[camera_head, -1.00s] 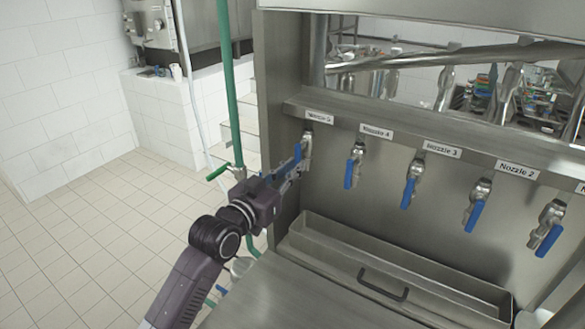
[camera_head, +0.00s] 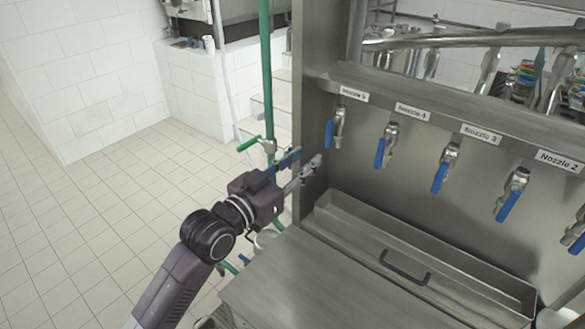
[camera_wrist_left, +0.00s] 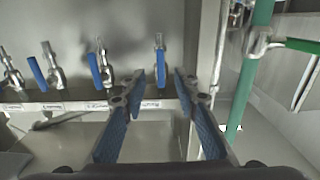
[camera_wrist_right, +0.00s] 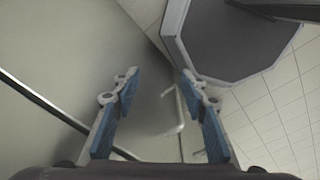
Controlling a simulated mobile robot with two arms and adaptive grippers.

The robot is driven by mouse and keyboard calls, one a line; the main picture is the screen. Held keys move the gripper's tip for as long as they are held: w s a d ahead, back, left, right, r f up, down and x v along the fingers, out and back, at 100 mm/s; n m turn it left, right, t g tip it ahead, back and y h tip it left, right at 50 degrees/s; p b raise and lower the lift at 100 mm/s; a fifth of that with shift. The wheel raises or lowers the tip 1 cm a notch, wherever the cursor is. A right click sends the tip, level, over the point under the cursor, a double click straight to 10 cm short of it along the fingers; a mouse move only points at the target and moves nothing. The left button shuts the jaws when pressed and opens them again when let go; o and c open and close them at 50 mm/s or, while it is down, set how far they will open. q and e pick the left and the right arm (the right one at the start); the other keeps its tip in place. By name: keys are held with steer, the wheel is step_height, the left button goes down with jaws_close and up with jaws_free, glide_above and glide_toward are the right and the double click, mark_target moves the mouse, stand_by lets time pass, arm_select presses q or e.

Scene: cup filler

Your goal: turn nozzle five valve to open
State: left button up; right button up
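The nozzle five valve, with a blue lever (camera_head: 330,134) hanging down from its metal tap, is at the left end of the row under the "Nozzle 5" label (camera_head: 354,94) in the head view. My left gripper (camera_head: 306,160) is open and empty, to the left of and lower than the lever, apart from it. In the left wrist view, which looks upside down, a blue lever (camera_wrist_left: 160,68) shows beyond and between the two spread fingertips (camera_wrist_left: 160,80). My right gripper (camera_wrist_right: 159,78) is open and empty in the right wrist view; it is not in the head view.
Other blue-levered taps, nozzle four (camera_head: 381,152) and nozzle three (camera_head: 441,176), hang to the right. Below is a steel trough (camera_head: 345,222) with a dark handle (camera_head: 405,267). A green pipe (camera_head: 267,90) stands to the left. A metal bar handle (camera_wrist_right: 178,112) is near my right gripper.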

arm_select(q)
steer(key=v, duration=0.3)
steer(key=shift+s+a, duration=0.2)
steer(key=shift+s, duration=0.15)
